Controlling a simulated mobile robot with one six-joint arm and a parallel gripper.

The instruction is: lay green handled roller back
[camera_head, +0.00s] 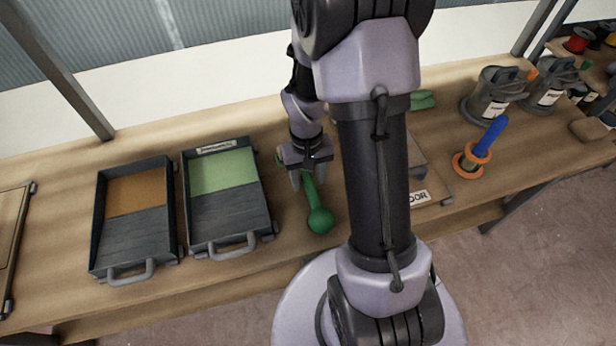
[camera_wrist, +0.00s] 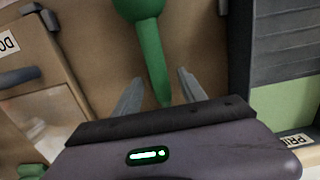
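The green handled roller (camera_head: 319,218) lies on the workbench, right of the tray with the green paint (camera_head: 222,171). Its bulbous green end points to the front of the bench. My gripper (camera_head: 308,184) is low over its far part, pointing down. In the wrist view the green handle (camera_wrist: 149,50) runs between the two spread fingers of my gripper (camera_wrist: 160,82), with a gap visible on each side. The far end of the roller is hidden by my gripper and wrist.
A tray with orange-brown paint (camera_head: 137,195) stands left of the green one. A board labelled "DOOR" (camera_head: 430,195) lies to the right, partly behind my arm. Further right are a blue-handled tool (camera_head: 490,138) in an orange ring and grey cans (camera_head: 491,98).

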